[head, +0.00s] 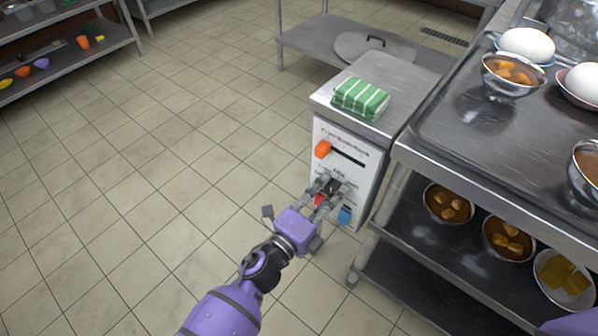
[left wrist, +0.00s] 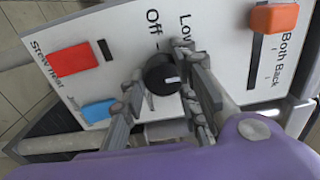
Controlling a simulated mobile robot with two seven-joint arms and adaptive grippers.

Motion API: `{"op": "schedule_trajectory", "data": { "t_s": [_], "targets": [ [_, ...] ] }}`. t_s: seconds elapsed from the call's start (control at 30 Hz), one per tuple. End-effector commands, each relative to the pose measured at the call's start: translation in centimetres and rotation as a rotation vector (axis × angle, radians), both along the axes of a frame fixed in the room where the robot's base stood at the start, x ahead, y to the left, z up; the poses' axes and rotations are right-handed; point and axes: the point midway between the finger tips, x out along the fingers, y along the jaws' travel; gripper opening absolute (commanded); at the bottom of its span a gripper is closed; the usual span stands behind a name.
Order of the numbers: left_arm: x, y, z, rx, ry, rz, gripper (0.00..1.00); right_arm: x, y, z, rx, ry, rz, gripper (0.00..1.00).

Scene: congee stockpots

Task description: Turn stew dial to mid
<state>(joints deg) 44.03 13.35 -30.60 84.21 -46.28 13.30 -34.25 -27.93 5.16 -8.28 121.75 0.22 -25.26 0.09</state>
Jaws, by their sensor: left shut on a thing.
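The stew dial is a round black knob (left wrist: 163,75) on the white control panel (left wrist: 125,60), with a white mark on its face. "Off" and "Low" are printed beside it, and "Stew Heat" is printed near the panel's edge. I cannot tell which setting the mark points to. My left gripper (left wrist: 168,92) is shut on the knob, one finger on each side of it. In the head view my left gripper (head: 329,191) reaches the front of the panel and partly covers the knob. My right gripper is out of view.
An orange control (head: 322,149) sits above the knob, with a red one (left wrist: 71,59) and a blue one (left wrist: 98,110) close by. A green striped cloth (head: 361,98) lies on the cabinet top. A steel table (head: 440,150) with bowls stands at right. Floor at left is clear.

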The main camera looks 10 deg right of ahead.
Motion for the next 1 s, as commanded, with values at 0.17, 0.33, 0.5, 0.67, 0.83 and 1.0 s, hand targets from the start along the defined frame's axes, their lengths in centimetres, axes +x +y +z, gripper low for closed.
{"op": "schedule_trajectory", "data": {
  "t_s": [0.17,0.33,0.5,0.67,0.83,1.0],
  "targets": [
    [-0.5,0.0,-1.0,0.011,0.014,-0.002,0.42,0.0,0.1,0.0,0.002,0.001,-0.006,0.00],
    [-0.4,0.0,-0.8,0.008,0.010,-0.003,0.42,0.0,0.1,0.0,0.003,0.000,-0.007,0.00],
    [-0.3,0.0,-0.6,0.005,0.008,-0.002,0.42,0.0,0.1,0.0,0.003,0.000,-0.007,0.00],
    [-0.2,0.0,-0.4,0.004,0.007,-0.002,0.42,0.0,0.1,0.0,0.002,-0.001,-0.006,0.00],
    [-0.4,0.4,-0.4,0.004,0.006,0.000,0.42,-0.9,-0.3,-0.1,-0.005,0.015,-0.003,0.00],
    [-2.0,2.4,-0.5,0.005,0.008,0.000,0.42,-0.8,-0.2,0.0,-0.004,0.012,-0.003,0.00]
  ]
}}
